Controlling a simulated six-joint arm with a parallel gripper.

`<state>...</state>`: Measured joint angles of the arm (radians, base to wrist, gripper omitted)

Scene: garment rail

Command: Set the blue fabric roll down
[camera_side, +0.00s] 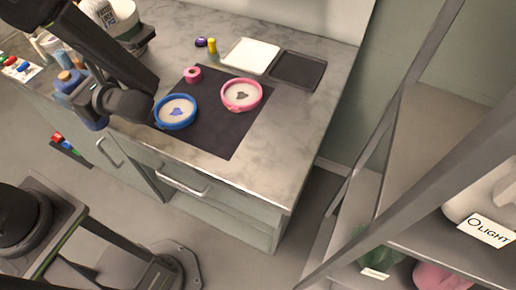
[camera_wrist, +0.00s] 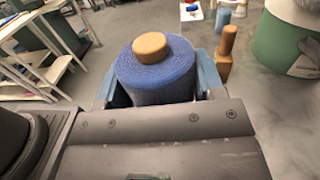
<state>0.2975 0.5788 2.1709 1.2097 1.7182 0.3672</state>
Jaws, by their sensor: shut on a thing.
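The blue fabric roll (camera_wrist: 155,82) is held between the two fingers of my gripper (camera_wrist: 162,88) in the wrist view. It has a round wooden-coloured knob on its top end. In the side view the roll (camera_side: 68,84) is at the counter's left front, partly hidden by my gripper (camera_side: 84,98) and wrist. The gripper is shut on the roll. Its underside is hidden, so I cannot tell whether it touches the counter.
The grey counter (camera_side: 290,130) holds a dark mat (camera_side: 222,134) with a blue ring (camera_side: 175,112), a pink ring (camera_side: 241,94) and a small pink roll (camera_side: 193,74). A white tray (camera_side: 250,56) and a dark tray (camera_side: 298,69) stand behind. A wooden peg (camera_wrist: 226,54) stands close beside the roll.

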